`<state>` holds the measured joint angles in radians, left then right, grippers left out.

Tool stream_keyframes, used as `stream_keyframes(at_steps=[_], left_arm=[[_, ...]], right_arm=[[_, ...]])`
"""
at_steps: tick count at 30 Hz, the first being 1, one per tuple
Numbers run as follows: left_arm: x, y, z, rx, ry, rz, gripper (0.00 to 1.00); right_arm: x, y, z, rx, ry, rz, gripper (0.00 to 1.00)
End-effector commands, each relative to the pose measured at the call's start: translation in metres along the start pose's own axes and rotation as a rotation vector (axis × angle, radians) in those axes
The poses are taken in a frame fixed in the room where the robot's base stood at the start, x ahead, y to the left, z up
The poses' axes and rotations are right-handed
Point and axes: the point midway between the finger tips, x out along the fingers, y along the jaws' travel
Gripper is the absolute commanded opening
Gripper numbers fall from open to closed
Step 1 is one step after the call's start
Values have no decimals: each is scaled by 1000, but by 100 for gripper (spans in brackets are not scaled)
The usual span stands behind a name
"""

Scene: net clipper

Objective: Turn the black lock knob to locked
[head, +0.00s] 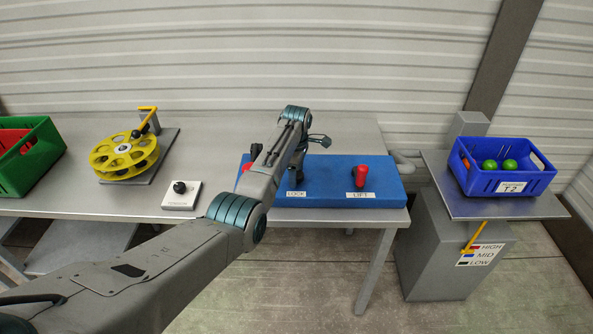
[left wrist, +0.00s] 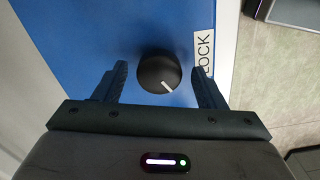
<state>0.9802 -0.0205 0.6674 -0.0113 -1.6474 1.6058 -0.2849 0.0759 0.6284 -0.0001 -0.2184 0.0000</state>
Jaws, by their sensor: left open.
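The black lock knob (left wrist: 158,75) is round with a white pointer line, on a blue panel (head: 330,190), beside the LOCK label (left wrist: 203,52). In the left wrist view, its pointer aims toward the lower right. My left gripper (left wrist: 158,70) is open, with one finger on each side of the knob and a visible gap on both sides. In the head view, my left arm covers the knob, and the LOCK label (head: 296,194) shows below the gripper. My right gripper is in neither view.
A red LIFT handle (head: 361,175) stands on the panel's right. A black TENSION knob (head: 180,187) and a yellow reel (head: 124,156) are on the grey table's left, with a green crate (head: 45,155). A blue crate (head: 510,187) stands on the platform at right.

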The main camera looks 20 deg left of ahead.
Motion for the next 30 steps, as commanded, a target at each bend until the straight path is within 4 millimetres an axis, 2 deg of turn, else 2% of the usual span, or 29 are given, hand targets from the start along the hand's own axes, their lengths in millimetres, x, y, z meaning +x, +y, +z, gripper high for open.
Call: stream_keyframes(at_steps=[7,12,14,23,30], left_arm=[[1,0,0,0,0,0,62],[1,0,0,0,0,0,29],[1,0,0,0,0,0,20],[-1,0,0,32,0,-1,20],[-2,0,0,160,0,-1,20]], right_arm=[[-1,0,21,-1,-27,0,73],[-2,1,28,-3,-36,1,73],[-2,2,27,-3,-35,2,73],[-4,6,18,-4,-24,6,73],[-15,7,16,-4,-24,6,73]])
